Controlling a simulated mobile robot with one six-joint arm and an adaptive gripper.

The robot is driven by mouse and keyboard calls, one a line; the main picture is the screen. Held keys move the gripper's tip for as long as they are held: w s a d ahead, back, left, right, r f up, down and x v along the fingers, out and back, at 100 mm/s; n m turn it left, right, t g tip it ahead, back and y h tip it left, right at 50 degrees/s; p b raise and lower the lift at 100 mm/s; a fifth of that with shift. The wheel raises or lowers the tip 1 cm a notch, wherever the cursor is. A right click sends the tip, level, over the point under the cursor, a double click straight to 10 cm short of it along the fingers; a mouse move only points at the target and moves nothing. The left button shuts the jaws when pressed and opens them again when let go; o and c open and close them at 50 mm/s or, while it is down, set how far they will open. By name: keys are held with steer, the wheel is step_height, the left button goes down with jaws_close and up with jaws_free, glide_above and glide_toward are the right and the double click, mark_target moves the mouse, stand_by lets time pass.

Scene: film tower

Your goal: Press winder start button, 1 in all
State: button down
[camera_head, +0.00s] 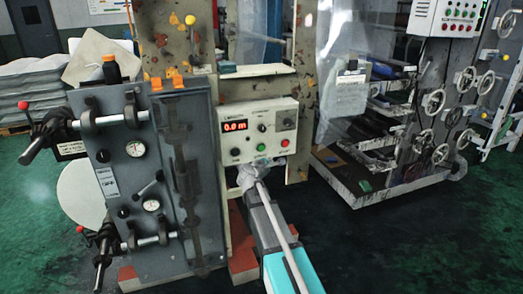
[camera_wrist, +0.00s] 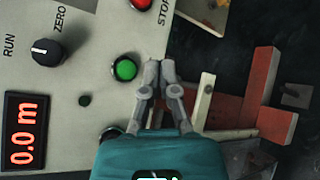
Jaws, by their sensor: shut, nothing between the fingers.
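The winder control panel (camera_head: 240,115) is a pale box with a lit red display and knobs. A round green button (camera_wrist: 125,69) sits near its lower edge, next to a red button (camera_wrist: 140,3) labelled STOP. The green button also shows in the head view (camera_head: 261,147). No start label is readable. My gripper (camera_wrist: 161,68) is shut and empty. Its tips appear just right of the green button in the wrist view, over the panel's edge. In the head view my gripper (camera_head: 248,172) is just below the panel. I cannot tell its distance from the panel face.
The display (camera_wrist: 22,130) reads 0.0 m. A RUN/ZERO knob (camera_wrist: 46,50) sits nearby. Another button (camera_wrist: 110,132) is partly hidden by my gripper. A grey gauge cabinet (camera_head: 150,180) stands left of the panel. A handwheel machine (camera_head: 440,110) stands right, with green floor between.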

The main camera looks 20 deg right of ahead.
mark_target(261, 148)
steer(key=shift+w+a, duration=0.15)
steer(key=shift+w, duration=3.3)
steer(key=shift+w, duration=0.15)
steer(key=shift+w, duration=0.25)
